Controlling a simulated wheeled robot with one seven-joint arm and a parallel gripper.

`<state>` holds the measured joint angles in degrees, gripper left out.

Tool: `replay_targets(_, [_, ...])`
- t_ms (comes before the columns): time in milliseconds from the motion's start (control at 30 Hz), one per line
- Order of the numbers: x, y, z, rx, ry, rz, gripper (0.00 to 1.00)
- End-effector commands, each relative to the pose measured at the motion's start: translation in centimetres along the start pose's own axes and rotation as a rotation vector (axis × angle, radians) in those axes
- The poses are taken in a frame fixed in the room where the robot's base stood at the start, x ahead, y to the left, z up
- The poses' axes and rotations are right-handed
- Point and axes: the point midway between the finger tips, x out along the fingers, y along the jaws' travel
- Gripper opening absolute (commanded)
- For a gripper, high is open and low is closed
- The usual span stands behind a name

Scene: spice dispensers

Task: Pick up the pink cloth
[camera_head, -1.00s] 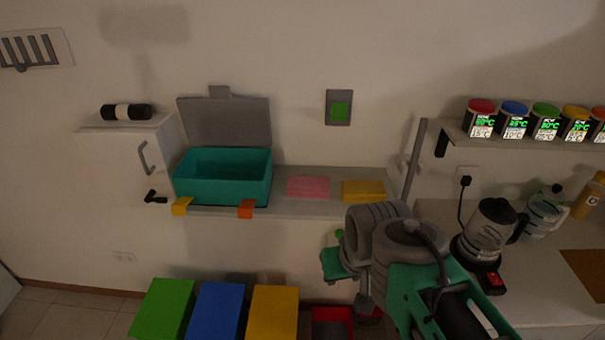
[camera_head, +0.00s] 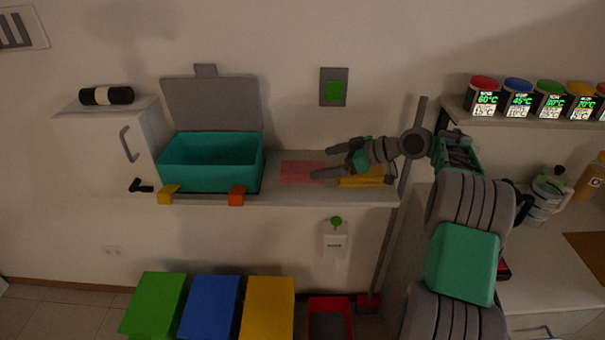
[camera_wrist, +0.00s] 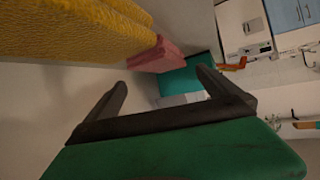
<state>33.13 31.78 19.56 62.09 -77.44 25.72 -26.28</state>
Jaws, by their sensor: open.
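The pink cloth (camera_head: 299,171) lies flat on the shelf, between the teal box and the yellow cloth. It also shows in the wrist view (camera_wrist: 157,56), past the end of the yellow cloth (camera_wrist: 70,32). My gripper (camera_head: 322,161) is open and empty. It reaches in from the right over the yellow cloth (camera_head: 362,181), with its fingers pointing left toward the pink cloth. In the head view one fingertip overlaps the pink cloth's right edge; I cannot tell whether they touch. My gripper partly hides the yellow cloth.
An open teal box (camera_head: 210,165) with a raised grey lid stands left on the shelf (camera_head: 290,194). A grey pole (camera_head: 385,240) stands at the shelf's right end. Several coloured bins stand below.

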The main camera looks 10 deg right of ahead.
Motion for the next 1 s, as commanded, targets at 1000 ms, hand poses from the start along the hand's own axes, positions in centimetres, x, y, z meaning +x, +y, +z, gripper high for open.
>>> replay_targets(1000, [6.7, -0.2, -0.1, 0.003, -0.004, 0.002, 0.70])
